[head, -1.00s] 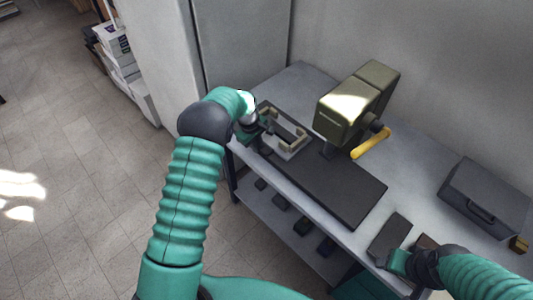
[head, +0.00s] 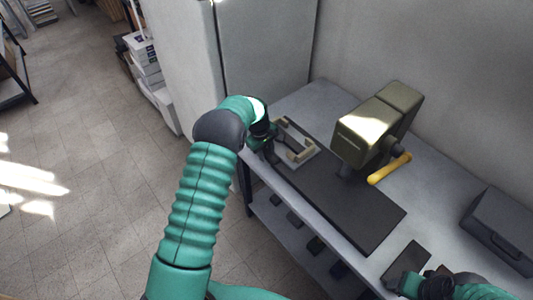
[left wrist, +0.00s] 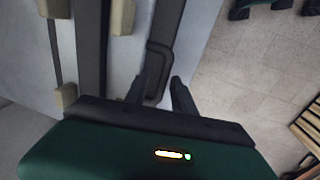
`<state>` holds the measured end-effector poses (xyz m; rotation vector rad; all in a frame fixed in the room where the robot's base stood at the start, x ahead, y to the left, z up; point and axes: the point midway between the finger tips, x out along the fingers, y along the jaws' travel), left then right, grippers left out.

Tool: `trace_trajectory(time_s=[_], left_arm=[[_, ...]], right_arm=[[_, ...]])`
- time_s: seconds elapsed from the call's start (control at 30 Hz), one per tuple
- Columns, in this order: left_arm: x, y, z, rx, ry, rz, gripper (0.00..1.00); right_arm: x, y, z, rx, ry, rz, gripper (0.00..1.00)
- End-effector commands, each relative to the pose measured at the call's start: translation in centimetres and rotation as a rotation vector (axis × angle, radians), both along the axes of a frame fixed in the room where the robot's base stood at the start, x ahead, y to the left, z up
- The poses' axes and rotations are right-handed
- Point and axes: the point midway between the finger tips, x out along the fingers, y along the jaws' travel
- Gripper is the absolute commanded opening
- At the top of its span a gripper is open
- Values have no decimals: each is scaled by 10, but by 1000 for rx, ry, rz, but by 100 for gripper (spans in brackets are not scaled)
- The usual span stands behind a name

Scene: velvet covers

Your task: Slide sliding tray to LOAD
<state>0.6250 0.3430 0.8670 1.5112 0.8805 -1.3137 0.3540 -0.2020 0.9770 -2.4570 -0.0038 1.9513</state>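The sliding tray (head: 305,158) is a light plate with beige corner brackets, at the far left end of a long dark base (head: 345,205) on the bench. An olive press (head: 372,130) with a yellow lever stands beside the base. My left gripper (head: 268,150) is at the tray's left edge. In the left wrist view, its two fingers (left wrist: 160,88) are apart, on either side of the end of a dark loop handle (left wrist: 158,62); contact cannot be told. My right gripper (head: 402,284) is low at the right, by a dark flat plate (head: 408,262); its fingers are unclear.
A dark grey case (head: 500,230) lies on the bench (head: 435,205) at the right. Several dark blocks rest on the lower shelf (head: 270,212). A tall pale cabinet (head: 265,55) stands at the bench's left end. The floor (head: 100,170) in front is open.

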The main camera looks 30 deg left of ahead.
Motion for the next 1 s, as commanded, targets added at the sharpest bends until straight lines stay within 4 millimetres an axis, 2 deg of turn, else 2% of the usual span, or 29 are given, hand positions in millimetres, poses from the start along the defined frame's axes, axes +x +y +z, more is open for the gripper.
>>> trace_trajectory(time_s=[0.27,0.4,0.53,0.8,1.0], left_arm=[[-1,-1,-2,-2,5,0,34],[-2,0,8,-1,4,1,34],[-7,1,36,0,1,1,34],[-21,8,114,-1,0,1,34],[-27,11,153,-1,3,1,34]], right_arm=[[0,0,0,0,0,1,62],[0,0,-1,0,0,1,62],[0,0,-3,0,0,1,62],[0,0,-7,0,0,0,62],[0,0,-7,0,0,1,62]])
